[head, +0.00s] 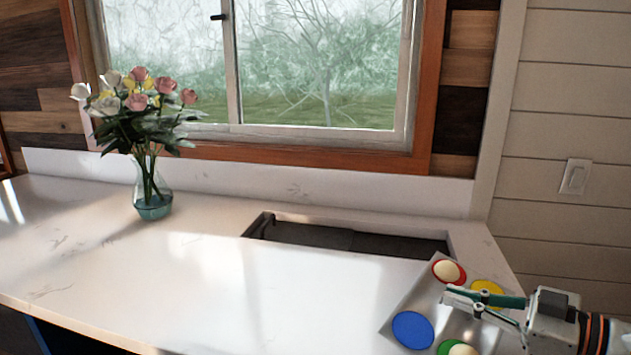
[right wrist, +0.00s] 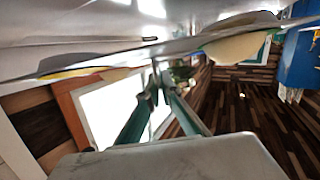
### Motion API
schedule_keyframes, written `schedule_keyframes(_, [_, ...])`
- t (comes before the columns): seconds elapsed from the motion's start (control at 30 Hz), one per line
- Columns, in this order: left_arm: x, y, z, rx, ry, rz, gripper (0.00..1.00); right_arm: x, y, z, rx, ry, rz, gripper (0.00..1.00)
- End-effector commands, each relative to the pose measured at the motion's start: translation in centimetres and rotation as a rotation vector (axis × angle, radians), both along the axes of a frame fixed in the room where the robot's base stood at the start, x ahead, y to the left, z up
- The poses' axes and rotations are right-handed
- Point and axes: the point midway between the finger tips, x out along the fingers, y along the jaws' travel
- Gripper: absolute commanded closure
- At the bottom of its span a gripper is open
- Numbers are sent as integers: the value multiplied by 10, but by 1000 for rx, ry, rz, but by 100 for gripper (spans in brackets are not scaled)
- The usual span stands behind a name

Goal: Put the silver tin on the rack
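My right gripper (head: 462,297) comes in from the right, above a grey metallic board (head: 402,308) at the counter's right end. The board carries a red disc (head: 436,267), a yellow disc (head: 487,286), a blue disc (head: 413,330) and a green disc (head: 443,347). Cream rounded things sit on the red disc (head: 447,268) and the green disc (head: 463,350). My left gripper is out of view.
A glass vase of flowers (head: 152,203) stands on the white counter (head: 190,290) at the left. A dark sink (head: 345,240) is sunk into the counter behind the board. The counter's middle and front are clear. A window is behind, and a light switch (head: 574,177) is on the right wall.

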Motion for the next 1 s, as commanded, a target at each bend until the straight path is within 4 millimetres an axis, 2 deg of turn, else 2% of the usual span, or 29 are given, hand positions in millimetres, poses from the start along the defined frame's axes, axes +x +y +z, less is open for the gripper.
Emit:
schedule_keyframes(0.47, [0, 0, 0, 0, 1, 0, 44, 15, 11, 4, 6, 2, -95, 100])
schedule_keyframes(0.8, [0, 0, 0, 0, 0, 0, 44, 44, 20, 21, 14, -1, -312, 100])
schedule_keyframes(1.0, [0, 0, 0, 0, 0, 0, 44, 54, 21, 29, 14, 1, -430, 100])
